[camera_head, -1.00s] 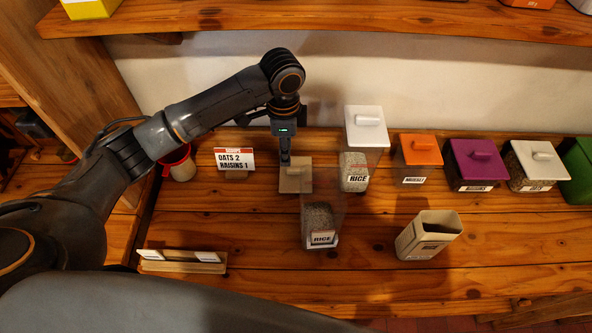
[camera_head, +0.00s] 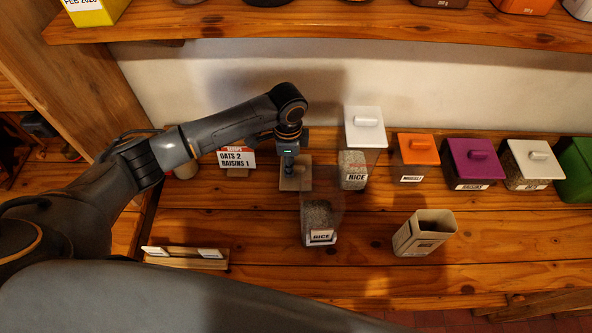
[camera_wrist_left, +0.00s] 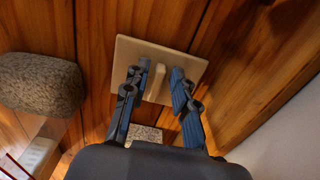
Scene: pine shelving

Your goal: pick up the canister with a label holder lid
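A square beige lid (camera_head: 303,180) with a bar handle lies on the wooden surface. In the left wrist view the lid (camera_wrist_left: 190,66) shows between and behind my fingers. My left gripper (camera_head: 288,174) is over it, with its fingers apart on either side of the handle; the left wrist view shows the gripper (camera_wrist_left: 155,95) open, with gaps to the handle. An open clear canister labelled RICE (camera_head: 319,222) stands just right and in front of the lid. Closed canisters with white (camera_head: 365,128), orange (camera_head: 418,149) and purple (camera_head: 474,160) lids stand further right. My right gripper is not in view.
An empty beige container (camera_head: 425,232) stands open at the front right. A recipe card (camera_head: 236,158) stands left of the lid, and a wooden label holder (camera_head: 186,258) lies at the front left. An upper shelf (camera_head: 330,28) runs across the back. The front middle is clear.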

